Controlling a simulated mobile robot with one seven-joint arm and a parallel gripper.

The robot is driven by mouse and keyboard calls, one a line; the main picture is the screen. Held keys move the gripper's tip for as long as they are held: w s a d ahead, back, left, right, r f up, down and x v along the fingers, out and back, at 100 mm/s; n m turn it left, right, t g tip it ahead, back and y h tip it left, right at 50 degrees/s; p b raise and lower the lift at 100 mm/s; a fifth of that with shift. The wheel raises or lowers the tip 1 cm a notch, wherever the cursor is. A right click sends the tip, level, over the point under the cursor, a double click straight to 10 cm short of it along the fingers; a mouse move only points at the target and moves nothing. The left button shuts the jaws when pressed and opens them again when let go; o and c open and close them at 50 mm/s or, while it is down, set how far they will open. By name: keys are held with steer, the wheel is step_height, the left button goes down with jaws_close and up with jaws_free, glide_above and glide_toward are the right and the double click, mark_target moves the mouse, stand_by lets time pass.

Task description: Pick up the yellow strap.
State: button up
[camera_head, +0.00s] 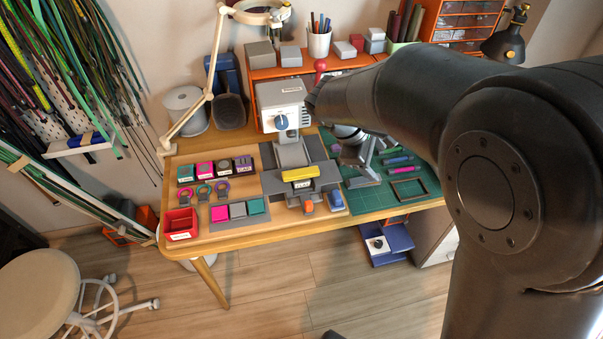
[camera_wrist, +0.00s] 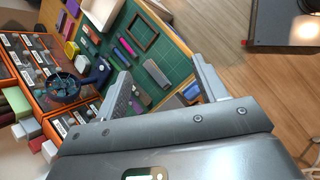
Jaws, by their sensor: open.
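The yellow strap (camera_head: 301,173) lies crosswise on the grey plate at the front of the bench machine (camera_head: 283,110), just above a white label. My gripper (camera_head: 364,165) is to the right of the strap in the head view, over the green cutting mat. Its jaws (camera_wrist: 160,68) are apart in the wrist view, with a small grey piece (camera_wrist: 158,73) on the mat seen between them. The gripper is open and empty. I cannot make out the strap in the wrist view. A yellow item (camera_wrist: 71,48) there stands beside the mat; it seems to be a different thing.
The green mat (camera_head: 360,204) carries pens (camera_head: 398,160) and a dark frame (camera_head: 408,188). Coloured blocks, rings and a red bin (camera_head: 180,223) stand left of the machine. An orange and a blue piece sit just in front of it. A lamp arm (camera_head: 209,75) rises at the back left.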

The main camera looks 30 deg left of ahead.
steer(key=s+a+f+n+t+h, duration=0.1)
steer(key=a+f+n, duration=0.2)
steer(key=a, duration=0.3)
steer(key=s+a+f+n+t, duration=0.2)
steer(key=a+f+n, duration=0.1)
steer(key=a, duration=0.3)
steer(key=n+t+y, duration=0.1)
steer(key=n+t, duration=0.2)
steer(key=n, duration=0.3)
glide_toward(301, 172)
steer(key=shift+w+d+f, duration=0.25)
steer(key=shift+w+f, duration=0.1)
steer(key=shift+f, duration=0.2)
steer(key=shift+w+d+f, duration=0.3)
steer(key=shift+w+f, duration=0.05)
steer(key=shift+f, duration=0.15)
steer(key=shift+w+r+x, duration=0.15)
steer(key=shift+r+x, duration=0.05)
steer(key=shift+x, duration=1.3)
steer(key=shift+w+r+x, duration=0.15)
steer(key=shift+x, duration=1.3)
steer(key=shift+a, duration=0.15)
steer(key=shift+c, duration=0.4)
steer(key=c, duration=1.3)
steer(key=shift+c, duration=0.2)
steer(key=shift+r, duration=0.1)
